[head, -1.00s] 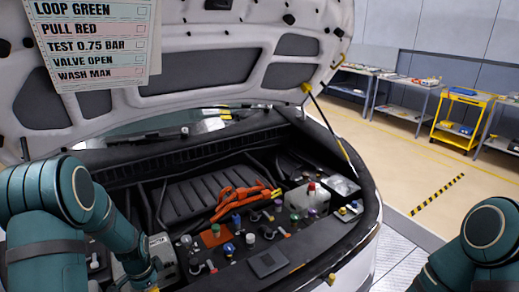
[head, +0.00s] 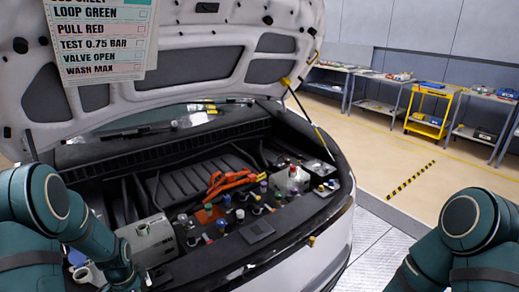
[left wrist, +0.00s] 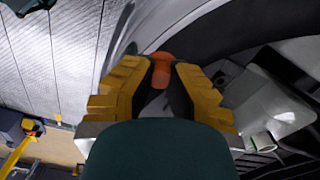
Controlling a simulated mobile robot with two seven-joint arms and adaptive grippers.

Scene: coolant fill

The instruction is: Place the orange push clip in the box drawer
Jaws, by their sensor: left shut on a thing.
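The orange push clip (left wrist: 160,68) shows in the left wrist view between the yellow fingers of my left gripper (left wrist: 160,88). The gripper is shut on it and holds it near the car's front edge. In the head view my left arm comes in at the lower left, and its gripper and the clip are out of sight. My right arm shows at the lower right, but its gripper is out of view. I cannot pick out the box drawer in either view.
The open engine bay holds coloured caps, orange cables (head: 230,182) and a grey box (head: 148,238). The raised hood (head: 190,60) carries a task sheet (head: 100,40). A yellow cart (head: 432,108) and grey benches (head: 335,82) stand at the back right.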

